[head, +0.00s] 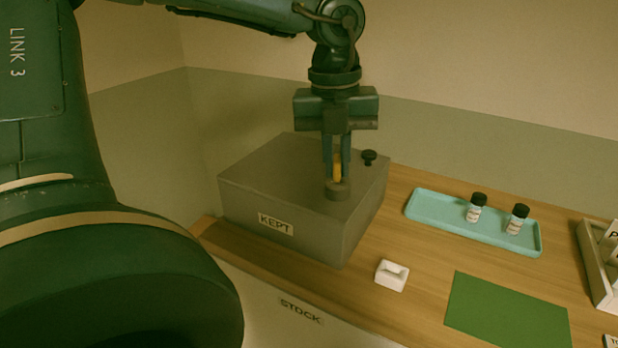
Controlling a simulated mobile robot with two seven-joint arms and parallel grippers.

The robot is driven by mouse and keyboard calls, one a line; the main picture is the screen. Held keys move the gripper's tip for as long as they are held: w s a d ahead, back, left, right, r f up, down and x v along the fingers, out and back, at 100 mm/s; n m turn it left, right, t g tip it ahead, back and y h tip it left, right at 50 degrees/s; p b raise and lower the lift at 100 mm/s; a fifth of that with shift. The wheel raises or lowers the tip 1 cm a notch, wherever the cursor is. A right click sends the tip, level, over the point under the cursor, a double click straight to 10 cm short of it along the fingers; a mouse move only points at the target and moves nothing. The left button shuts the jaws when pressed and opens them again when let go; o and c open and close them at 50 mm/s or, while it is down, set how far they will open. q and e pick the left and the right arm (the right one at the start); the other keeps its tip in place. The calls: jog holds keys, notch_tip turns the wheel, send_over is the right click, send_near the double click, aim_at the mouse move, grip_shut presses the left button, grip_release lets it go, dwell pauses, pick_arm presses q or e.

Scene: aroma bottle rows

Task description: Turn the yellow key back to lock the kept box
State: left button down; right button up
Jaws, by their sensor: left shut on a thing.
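The kept box (265,185) is a grey box with a "KEPT" label on its front, standing at the left of the wooden table. The yellow key (337,172) stands upright in a round lock (338,190) on the box's lid. My left gripper (337,170) points straight down over the lid and is shut on the yellow key, with a finger on either side of it. The fingers hide part of the key, and I cannot tell its exact turn angle. My right gripper is not in view.
A black knob (369,157) sits on the lid behind the lock. A teal tray (425,211) holds two small black-capped bottles (474,208). A white block (392,275) and a green mat (508,315) lie in front. A pale rack (597,265) stands at the right edge.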

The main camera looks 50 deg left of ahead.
pick_arm(q)
jog(key=n+b, duration=0.3)
jog(key=n, duration=0.2)
jog(key=shift+f, duration=0.2)
jog(key=shift+w+f+n+y+b, duration=0.1)
jog(key=shift+n+y+b, duration=0.2)
jog(key=shift+n+b, duration=0.55)
jog(key=shift+r+n, duration=0.25)
jog(key=shift+n, duration=0.6)
jog(key=n+b, duration=0.1)
jog(key=n, duration=0.3)
jog(key=c, duration=1.9)
grip_release()
jog(key=shift+r, duration=0.15)
jog(key=o, duration=0.4)
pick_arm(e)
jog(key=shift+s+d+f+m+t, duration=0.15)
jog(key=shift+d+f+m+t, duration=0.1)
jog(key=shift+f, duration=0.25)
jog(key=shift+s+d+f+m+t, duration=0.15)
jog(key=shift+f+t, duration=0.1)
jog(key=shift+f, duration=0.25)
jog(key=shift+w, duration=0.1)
